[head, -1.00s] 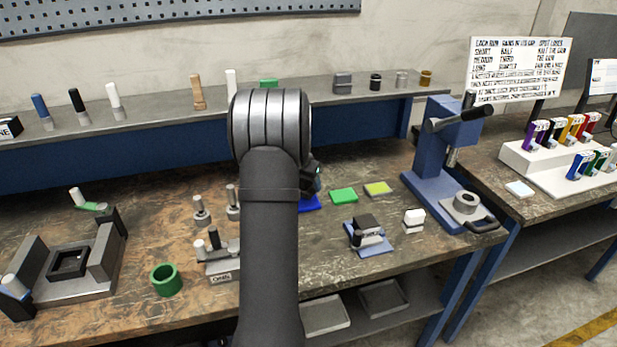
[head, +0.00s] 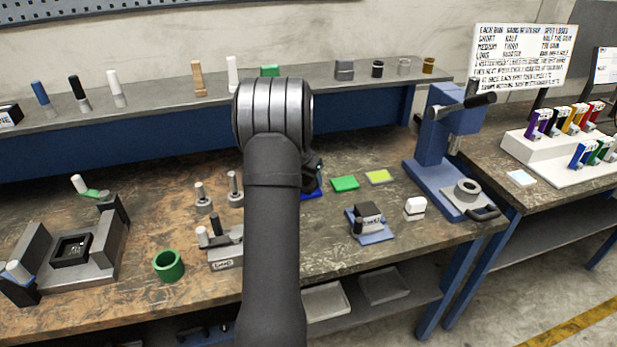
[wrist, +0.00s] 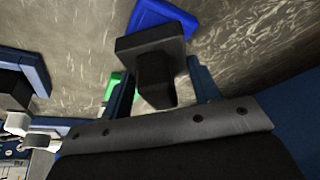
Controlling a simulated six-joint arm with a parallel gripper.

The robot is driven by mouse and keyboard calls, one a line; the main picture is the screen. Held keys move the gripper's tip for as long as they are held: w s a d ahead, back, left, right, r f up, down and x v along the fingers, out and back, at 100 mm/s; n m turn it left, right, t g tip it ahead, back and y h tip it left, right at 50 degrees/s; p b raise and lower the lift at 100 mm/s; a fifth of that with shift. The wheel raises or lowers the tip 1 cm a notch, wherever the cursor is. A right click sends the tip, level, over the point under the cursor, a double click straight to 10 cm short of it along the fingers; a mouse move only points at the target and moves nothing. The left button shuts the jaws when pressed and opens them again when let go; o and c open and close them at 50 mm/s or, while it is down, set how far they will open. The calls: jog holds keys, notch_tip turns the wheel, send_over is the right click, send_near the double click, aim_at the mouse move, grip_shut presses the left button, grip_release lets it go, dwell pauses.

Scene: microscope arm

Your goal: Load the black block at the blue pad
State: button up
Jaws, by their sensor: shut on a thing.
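In the wrist view, my gripper (wrist: 160,88) has its blue fingers on either side of the stem of a black block (wrist: 150,45), shut on it. The block's wide, flat part points away from my gripper. The blue pad (wrist: 165,14) lies beyond the block and is partly covered by it in this view. I cannot tell whether block and pad touch. In the head view, the blue pad (head: 313,194) shows only as a sliver beside my arm. My arm hides most of the gripper and the held block there.
A green pad (head: 345,184) and a yellow-green pad (head: 379,177) lie right of the blue pad. A blue fixture with a dark block (head: 369,215), a white block (head: 415,207) and a blue press (head: 440,150) stand further right. A green ring (head: 168,265) is at left.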

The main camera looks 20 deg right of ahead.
jog(key=shift+f, duration=0.6)
dwell(1.4)
jog(key=shift+r, duration=3.6)
jog(key=shift+a, duration=0.1)
jog(key=s+a+n+y, duration=0.1)
jog(key=s+a+n, duration=0.2)
jog(key=a, duration=0.8)
jog(key=s+a+f+n+t+y, duration=0.1)
jog(key=s+a+n, duration=0.2)
jog(key=a, duration=0.9)
jog(key=shift+s+a+f, duration=0.15)
jog(key=shift+s, duration=0.9)
